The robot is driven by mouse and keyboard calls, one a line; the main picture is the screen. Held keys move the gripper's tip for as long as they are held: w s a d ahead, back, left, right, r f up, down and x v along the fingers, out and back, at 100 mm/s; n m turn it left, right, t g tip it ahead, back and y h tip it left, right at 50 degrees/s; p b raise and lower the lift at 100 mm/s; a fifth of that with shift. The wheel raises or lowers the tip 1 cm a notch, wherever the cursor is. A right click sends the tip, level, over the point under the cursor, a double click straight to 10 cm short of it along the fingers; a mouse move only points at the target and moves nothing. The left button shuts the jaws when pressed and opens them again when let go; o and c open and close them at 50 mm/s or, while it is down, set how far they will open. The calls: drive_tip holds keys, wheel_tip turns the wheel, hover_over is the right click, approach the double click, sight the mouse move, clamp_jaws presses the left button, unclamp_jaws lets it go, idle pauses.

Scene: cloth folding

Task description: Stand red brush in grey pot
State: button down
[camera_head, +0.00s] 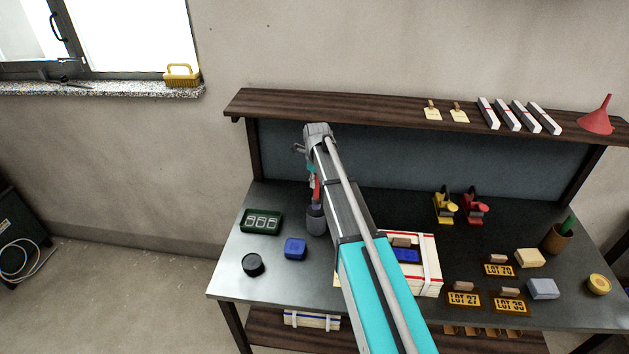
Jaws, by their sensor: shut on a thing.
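A grey pot (316,221) stands on the dark workbench, left of the middle, partly covered by my arm. The red brush (317,188) shows as a narrow red upright strip just above the pot's rim. Its lower end meets the rim in the picture, and I cannot tell whether it is inside the pot or behind it. My gripper (311,172) is at the brush's upper end, mostly hidden by my own wrist and arm, and is shut on the brush.
A green box with digits (262,222), a blue block (295,248) and a black round tin (252,265) lie left of the pot. A wooden box (427,278) lies right, behind my arm. A shelf (370,106) runs along the back above the bench.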

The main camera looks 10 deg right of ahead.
sight(316, 192)
drive_tip(key=shift+f+b, duration=3.45)
drive_tip(key=shift+f, duration=0.2)
drive_tip(key=shift+c, duration=1.4)
unclamp_jaws()
drive_tip(key=shift+s+r, duration=0.1)
drive_tip(key=shift+r, duration=0.05)
